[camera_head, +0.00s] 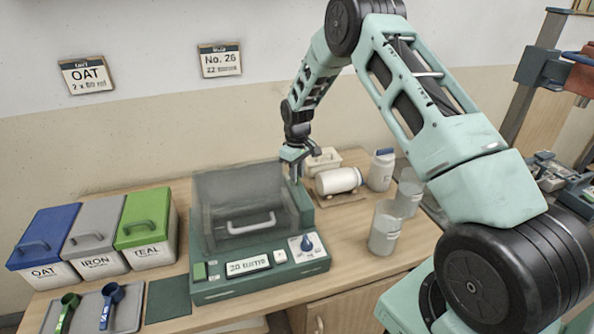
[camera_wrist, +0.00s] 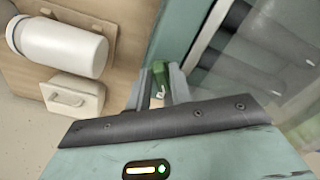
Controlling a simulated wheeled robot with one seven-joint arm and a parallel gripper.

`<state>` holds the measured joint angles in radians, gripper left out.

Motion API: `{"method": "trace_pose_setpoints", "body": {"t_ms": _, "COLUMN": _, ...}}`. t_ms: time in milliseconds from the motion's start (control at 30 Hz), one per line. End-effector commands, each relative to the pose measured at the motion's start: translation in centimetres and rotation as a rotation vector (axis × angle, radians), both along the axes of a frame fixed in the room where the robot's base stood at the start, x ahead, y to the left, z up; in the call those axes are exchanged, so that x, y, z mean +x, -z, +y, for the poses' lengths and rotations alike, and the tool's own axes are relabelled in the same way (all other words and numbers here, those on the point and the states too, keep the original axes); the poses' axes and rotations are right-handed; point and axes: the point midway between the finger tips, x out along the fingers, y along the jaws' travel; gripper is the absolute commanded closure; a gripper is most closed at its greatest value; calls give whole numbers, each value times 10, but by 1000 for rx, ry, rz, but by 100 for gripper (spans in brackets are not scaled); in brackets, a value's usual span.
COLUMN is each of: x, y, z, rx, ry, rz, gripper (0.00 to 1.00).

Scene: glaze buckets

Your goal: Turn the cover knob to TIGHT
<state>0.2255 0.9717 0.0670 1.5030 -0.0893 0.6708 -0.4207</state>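The glaze machine (camera_head: 215,290) is a dark green box on the table with a grey see-through cover (camera_head: 235,195) and a pale handle. My gripper (camera_head: 295,168) points down at the cover's back right corner. In the wrist view, a small green knob (camera_wrist: 160,76) shows between the two fingertips of my gripper (camera_wrist: 161,80). I take it for the cover knob. The fingers stand on either side of it; I cannot tell whether they touch it. Its TIGHT marking cannot be read. A blue knob (camera_head: 307,243) sits on the front panel.
Lidded bins in blue (camera_head: 45,235), grey (camera_head: 95,235) and green (camera_head: 148,220) stand on the left, with two scoops on a tray (camera_head: 125,318). A white jar lies on its side (camera_head: 338,181) right of the machine. Clear beakers (camera_head: 385,232) stand near my arm.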

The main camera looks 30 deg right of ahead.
Motion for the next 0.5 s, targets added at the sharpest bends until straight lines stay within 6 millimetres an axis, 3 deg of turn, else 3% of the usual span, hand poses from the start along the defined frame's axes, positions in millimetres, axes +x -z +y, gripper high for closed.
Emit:
{"method": "trace_pose_setpoints", "body": {"t_ms": 267, "x": 0, "y": 2, "z": 0, "rx": -1, "ry": 0, "rz": -1, "gripper": 78}}
{"method": "trace_pose_setpoints", "body": {"t_ms": 367, "x": 0, "y": 2, "z": 0, "rx": 0, "ry": 0, "rz": -1, "gripper": 100}}
{"method": "trace_pose_setpoints", "body": {"t_ms": 500, "x": 0, "y": 2, "z": 0, "rx": 0, "ry": 0, "rz": -1, "gripper": 100}}
